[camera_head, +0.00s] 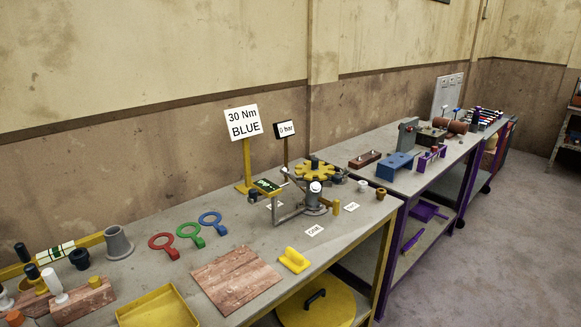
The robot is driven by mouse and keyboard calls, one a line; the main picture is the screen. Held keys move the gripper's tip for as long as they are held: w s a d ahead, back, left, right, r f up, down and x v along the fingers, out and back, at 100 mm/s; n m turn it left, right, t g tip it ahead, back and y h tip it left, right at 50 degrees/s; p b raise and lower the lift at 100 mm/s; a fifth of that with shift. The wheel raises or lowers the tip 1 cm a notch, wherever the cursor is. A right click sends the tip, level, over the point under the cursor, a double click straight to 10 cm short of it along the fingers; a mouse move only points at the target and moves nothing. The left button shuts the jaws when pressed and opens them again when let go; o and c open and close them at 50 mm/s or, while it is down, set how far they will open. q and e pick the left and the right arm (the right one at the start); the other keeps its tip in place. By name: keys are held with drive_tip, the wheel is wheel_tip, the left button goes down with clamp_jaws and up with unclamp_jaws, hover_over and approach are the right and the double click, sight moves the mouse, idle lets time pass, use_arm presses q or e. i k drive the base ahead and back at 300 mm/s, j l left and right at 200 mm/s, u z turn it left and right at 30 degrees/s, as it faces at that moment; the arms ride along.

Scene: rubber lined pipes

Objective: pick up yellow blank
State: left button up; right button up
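A round yellow disc with a black handle (335,309), which looks like the yellow blank, lies low beside the front edge of the near bench, below the bench top. Its lower edge is cut off by the picture's bottom. A small yellow block with a raised grip (294,260) sits on the bench top near the front edge. Neither of my grippers is in view, so nothing shows in contact with the disc.
The near bench (150,262) holds a yellow tray (158,308), a reddish board (236,279), coloured ring spanners (189,232) and a flanged fixture (314,188). A purple-framed bench (425,178) stands behind. Open floor (500,250) lies at right.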

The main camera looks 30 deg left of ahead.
sight(315, 168)
drive_tip(key=u, duration=0.9)
drive_tip(key=l, duration=0.1)
